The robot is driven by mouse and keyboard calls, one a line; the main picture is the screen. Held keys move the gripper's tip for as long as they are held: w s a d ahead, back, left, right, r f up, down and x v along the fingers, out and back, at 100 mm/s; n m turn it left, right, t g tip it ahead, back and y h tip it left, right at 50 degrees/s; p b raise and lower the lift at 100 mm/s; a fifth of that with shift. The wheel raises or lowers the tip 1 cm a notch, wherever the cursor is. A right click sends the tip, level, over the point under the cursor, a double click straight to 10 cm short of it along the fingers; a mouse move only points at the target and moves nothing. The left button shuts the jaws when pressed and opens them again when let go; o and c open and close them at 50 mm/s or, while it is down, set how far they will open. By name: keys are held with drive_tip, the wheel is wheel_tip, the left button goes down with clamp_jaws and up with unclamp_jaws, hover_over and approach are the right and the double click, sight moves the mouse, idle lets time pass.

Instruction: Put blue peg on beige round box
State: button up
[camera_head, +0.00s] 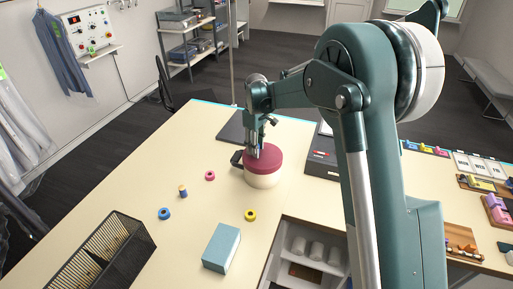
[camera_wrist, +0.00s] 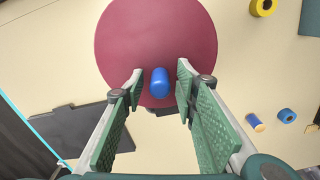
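The round box (camera_head: 262,180) has a beige side and a dark red lid; the lid (camera_wrist: 115,40) fills the upper middle of the wrist view. The blue peg (camera_wrist: 159,82) is over the lid, towards its near edge in that view, and appears to rest on it. My gripper (camera_wrist: 160,77) is open around the peg, with a clear gap on both sides. In the head view my gripper (camera_head: 257,152) is low over the lid, and the peg cannot be made out there.
A teal block (camera_head: 221,248) and a black mesh basket (camera_head: 105,258) stand nearer. A dark tray (camera_head: 320,160) is at the right.

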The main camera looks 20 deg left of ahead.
drive_tip(key=shift+r, duration=0.15)
wheel_tip(320, 180, up, 12)
idle(0.8)
idle(0.6)
drive_tip(key=s+d+r+m+t, duration=0.15)
drive_tip(key=s+d+r, duration=0.3)
drive_tip(key=d, duration=0.65)
drive_tip(key=s+d+r+m+t+y, duration=0.1)
drive_tip(key=s+d+r+m, duration=0.3)
drive_tip(key=d, duration=0.6)
drive_tip(key=s+d+r+m+t, duration=0.15)
drive_tip(key=s+d+r, duration=0.35)
drive_tip(key=d, duration=0.6)
drive_tip(key=s+d+f+m+t, duration=0.1)
drive_tip(key=s+d+f+m, duration=0.3)
drive_tip(key=s+d, duration=0.6)
drive_tip(key=s+d+f+m+t+h, duration=0.1)
drive_tip(key=s+d+f+m, duration=0.3)
drive_tip(key=s+d, duration=0.6)
drive_tip(key=s+t, duration=0.1)
drive_tip(key=s, duration=0.4)
drive_tip(key=shift+d+f, duration=0.15)
drive_tip(key=shift+d, duration=0.15)
